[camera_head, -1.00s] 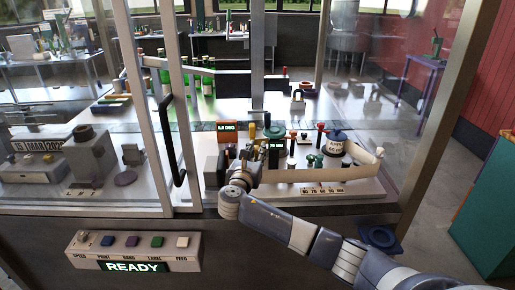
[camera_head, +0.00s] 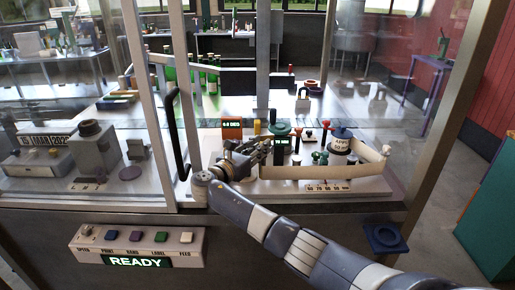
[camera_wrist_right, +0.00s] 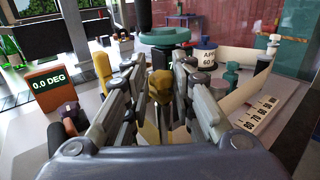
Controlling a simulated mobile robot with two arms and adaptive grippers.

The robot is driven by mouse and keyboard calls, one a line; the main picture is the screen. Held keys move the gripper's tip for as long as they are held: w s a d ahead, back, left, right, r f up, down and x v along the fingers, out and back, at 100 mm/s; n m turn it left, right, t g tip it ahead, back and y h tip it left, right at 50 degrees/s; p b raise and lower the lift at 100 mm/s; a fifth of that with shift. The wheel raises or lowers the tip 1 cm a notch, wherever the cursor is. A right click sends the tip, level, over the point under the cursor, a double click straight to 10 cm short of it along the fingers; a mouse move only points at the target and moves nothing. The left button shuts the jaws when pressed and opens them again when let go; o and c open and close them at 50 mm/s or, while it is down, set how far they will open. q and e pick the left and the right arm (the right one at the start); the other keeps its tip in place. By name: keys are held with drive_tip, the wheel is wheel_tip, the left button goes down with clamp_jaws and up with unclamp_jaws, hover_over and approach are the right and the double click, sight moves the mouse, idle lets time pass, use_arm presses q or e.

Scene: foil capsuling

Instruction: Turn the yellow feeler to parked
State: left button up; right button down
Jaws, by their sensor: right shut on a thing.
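My right gripper (camera_head: 262,148) reaches in from the lower right, over the machine deck beside the orange-framed readout. In the right wrist view, its fingers (camera_wrist_right: 160,92) are closed around a dark mustard-yellow knob (camera_wrist_right: 160,84), which I take to be the yellow feeler. The fingers hide its lower part and its base. A separate, brighter yellow post (camera_wrist_right: 102,68) stands left of the fingers; it also shows in the head view (camera_head: 257,127). The orange readout (camera_wrist_right: 53,88) reads 0.0 DEG in the wrist view. My left gripper is not in view.
A green round-topped post (camera_wrist_right: 165,37) stands just beyond the fingers. A labelled white reel (camera_head: 342,142) and a pale web strip (camera_head: 325,171) lie right of the gripper. A dark vertical handle (camera_head: 175,135) and door frame stand left. The READY panel (camera_head: 135,262) is in front.

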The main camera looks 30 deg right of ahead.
drive_tip(key=shift+d+r, duration=0.2)
drive_tip(key=shift+d, duration=0.1)
drive_tip(key=c, duration=1.5)
unclamp_jaws()
drive_tip(key=shift+o, duration=0.4)
drive_tip(key=shift+d+f, duration=0.3)
drive_tip(key=shift+d, duration=0.05)
drive_tip(key=v, duration=1.2)
